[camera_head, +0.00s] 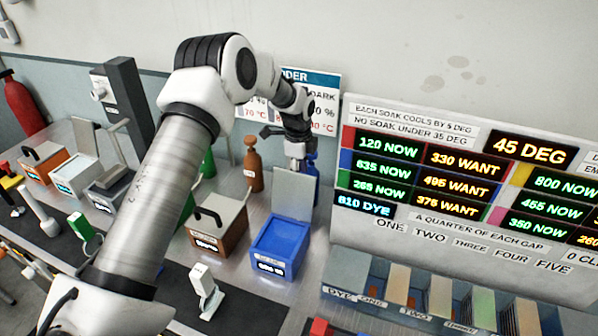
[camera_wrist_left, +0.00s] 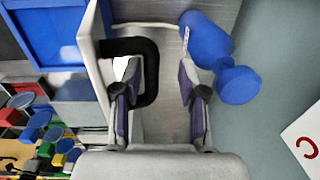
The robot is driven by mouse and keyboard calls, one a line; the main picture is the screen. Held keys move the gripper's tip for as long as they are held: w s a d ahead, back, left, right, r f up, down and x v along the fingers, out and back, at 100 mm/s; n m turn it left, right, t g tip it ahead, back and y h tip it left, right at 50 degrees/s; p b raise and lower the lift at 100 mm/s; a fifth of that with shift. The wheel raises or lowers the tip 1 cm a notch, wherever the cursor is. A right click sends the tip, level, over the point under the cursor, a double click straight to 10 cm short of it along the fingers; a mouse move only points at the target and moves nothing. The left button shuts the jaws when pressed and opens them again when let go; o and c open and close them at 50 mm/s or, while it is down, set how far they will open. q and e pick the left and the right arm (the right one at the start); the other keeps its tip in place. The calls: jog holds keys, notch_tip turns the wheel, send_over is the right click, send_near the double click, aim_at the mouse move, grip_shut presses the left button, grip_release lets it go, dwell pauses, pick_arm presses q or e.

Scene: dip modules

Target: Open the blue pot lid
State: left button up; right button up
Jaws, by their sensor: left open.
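The blue pot (camera_head: 279,248) stands on the bench at the middle of the head view; part of it shows at the upper left of the left wrist view (camera_wrist_left: 62,30). Its pale grey lid (camera_head: 293,192) stands upright at the pot's back edge. In the left wrist view the lid (camera_wrist_left: 92,65) is nearly edge-on, with a black handle (camera_wrist_left: 150,60) on its far face. My left gripper (camera_head: 296,152) is just behind and above the lid. Its fingers (camera_wrist_left: 160,82) are open; the left one overlaps the handle loop, and contact is unclear. My right gripper is out of view.
A blue bottle (camera_head: 313,166) stands close behind the lid and beside my right-hand finger in the left wrist view (camera_wrist_left: 210,40). A brown pot (camera_head: 217,226) with its lid down is left of the blue pot. A brown bottle (camera_head: 253,165) stands behind. The display board (camera_head: 455,280) is at right.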

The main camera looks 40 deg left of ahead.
pick_arm(q)
notch_tip(320, 180, up, 12)
jog(key=shift+s, duration=0.35)
jog(key=shift+f, duration=0.15)
